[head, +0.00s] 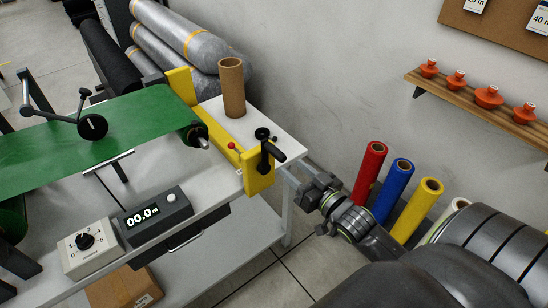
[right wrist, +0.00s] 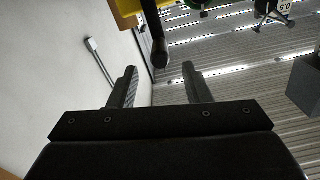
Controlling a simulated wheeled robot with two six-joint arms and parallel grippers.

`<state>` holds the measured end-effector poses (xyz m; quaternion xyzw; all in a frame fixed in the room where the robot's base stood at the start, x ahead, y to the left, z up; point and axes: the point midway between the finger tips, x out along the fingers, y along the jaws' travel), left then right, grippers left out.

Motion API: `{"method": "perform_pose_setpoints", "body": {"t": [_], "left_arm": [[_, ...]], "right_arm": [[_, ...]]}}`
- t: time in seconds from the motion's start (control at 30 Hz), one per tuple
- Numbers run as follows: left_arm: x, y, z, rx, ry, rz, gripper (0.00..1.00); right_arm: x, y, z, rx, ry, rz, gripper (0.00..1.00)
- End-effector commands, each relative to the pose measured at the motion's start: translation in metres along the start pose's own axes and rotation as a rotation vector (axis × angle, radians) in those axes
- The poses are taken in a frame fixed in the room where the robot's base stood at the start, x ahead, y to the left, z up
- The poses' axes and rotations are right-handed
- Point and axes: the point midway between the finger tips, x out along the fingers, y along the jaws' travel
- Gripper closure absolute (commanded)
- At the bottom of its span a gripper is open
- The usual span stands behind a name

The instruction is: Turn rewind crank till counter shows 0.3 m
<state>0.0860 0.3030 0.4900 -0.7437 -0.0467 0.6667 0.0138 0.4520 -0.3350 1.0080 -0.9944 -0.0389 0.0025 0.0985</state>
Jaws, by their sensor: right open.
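The rewind crank (head: 268,148) is black and sits on the outer face of the yellow end bracket (head: 260,180), its grip pointing down to the right. The counter (head: 141,216) is a dark box whose display reads 00.0 m. My right gripper (head: 288,174) is just right of the bracket, near the crank. In the right wrist view the right gripper (right wrist: 160,76) is open, with nothing held. The crank's dark grip (right wrist: 159,50) lies ahead, between and slightly beyond the fingertips, apparently not touched. My left gripper is not in view.
A green sheet (head: 100,138) runs over the table under a black wheel (head: 92,126). A cardboard tube (head: 232,88) stands behind the bracket. A dial box (head: 88,245) is beside the counter. Red (head: 369,170), blue (head: 393,188) and yellow rolls (head: 416,212) stand by the wall, behind my right arm.

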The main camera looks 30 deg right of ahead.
Motion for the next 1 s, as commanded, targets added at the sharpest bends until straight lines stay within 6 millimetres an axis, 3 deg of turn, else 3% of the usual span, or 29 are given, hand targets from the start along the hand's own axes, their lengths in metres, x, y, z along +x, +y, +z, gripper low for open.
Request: {"method": "perform_pose_setpoints", "body": {"t": [0.03, 0.3, 0.5, 0.97, 1.0], "left_arm": [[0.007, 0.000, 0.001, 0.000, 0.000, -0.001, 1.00], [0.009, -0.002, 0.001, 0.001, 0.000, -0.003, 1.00], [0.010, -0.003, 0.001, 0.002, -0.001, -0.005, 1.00], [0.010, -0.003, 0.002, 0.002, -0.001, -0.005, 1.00], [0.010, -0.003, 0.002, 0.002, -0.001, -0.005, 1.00]], "right_arm": [[0.010, 0.000, 0.002, 0.000, 0.003, -0.003, 0.56], [0.058, 0.000, 0.000, 0.000, 0.001, 0.000, 0.56], [0.082, 0.000, 0.000, 0.000, 0.000, 0.000, 0.56], [0.092, 0.000, 0.000, -0.002, -0.002, 0.000, 0.56], [0.092, 0.000, 0.000, -0.001, -0.002, 0.000, 0.61]]}}
